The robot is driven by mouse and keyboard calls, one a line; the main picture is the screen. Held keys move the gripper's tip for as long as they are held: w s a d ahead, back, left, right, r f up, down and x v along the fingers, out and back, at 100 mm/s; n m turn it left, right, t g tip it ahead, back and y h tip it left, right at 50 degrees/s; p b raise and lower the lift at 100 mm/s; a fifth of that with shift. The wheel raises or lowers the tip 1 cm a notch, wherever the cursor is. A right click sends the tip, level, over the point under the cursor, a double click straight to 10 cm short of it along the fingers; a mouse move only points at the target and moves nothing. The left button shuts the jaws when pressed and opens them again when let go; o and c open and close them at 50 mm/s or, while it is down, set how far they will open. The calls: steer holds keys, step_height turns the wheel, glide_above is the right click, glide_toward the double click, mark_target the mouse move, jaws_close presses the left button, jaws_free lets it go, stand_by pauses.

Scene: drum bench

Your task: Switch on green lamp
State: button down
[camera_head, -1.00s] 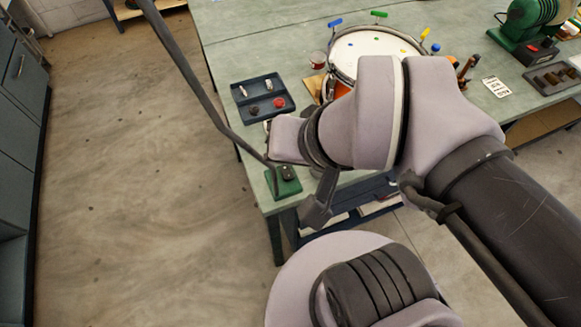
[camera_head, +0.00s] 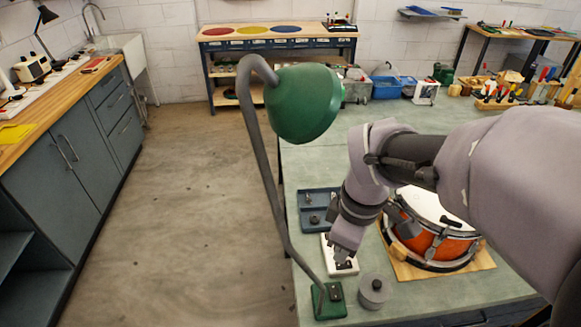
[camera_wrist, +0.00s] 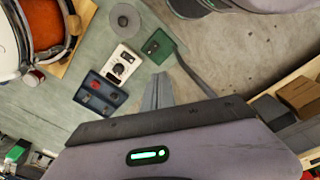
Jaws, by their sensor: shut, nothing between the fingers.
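The green lamp has a dome shade (camera_head: 303,103) on a bent dark pole (camera_head: 272,190) and a green base (camera_head: 322,309) near the bench's front left corner. The base carries a small dark switch (camera_head: 335,291). No glow shows at the shade; its inside is hidden. In the wrist view the base (camera_wrist: 151,56) with its switch lies just beyond the fingertips, and the pole runs off to the right. My gripper (camera_head: 343,260) is shut and empty, pointing down over the white box beside the base. Its closed fingers show in the wrist view (camera_wrist: 157,90).
The white box with a dark knob (camera_wrist: 117,56) is next to the base. A grey round thing (camera_head: 375,291) stands right of the base. A dark blue tray (camera_head: 308,211) and a drum (camera_head: 436,243) are behind. Open floor (camera_head: 190,230) lies left.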

mark_target(335, 297)
steer(key=w+f+n, duration=0.1)
steer(key=n, duration=0.1)
steer(key=f+n+g, duration=0.1)
steer(key=f+n, duration=0.1)
steer(key=w+d+f+n+g, duration=0.1)
steer(key=f+n, duration=0.1)
steer(key=shift+w+n+h+p, duration=0.3)
steer(key=shift+w+n, duration=0.05)
steer(key=shift+n, duration=0.05)
steer(key=f+b, duration=0.2)
steer(key=f, duration=0.2)
steer(key=s+f+b, duration=0.1)
steer(key=f+b, duration=0.2)
steer(key=f, duration=0.2)
steer(key=f+b, duration=0.2)
steer(key=f, duration=0.2)
steer(key=shift+s+f, duration=0.15)
steer(key=shift+s, duration=0.15)
steer(key=shift+f+b, duration=0.35)
steer(key=shift+s+f, duration=0.15)
steer(key=shift+f, duration=0.05)
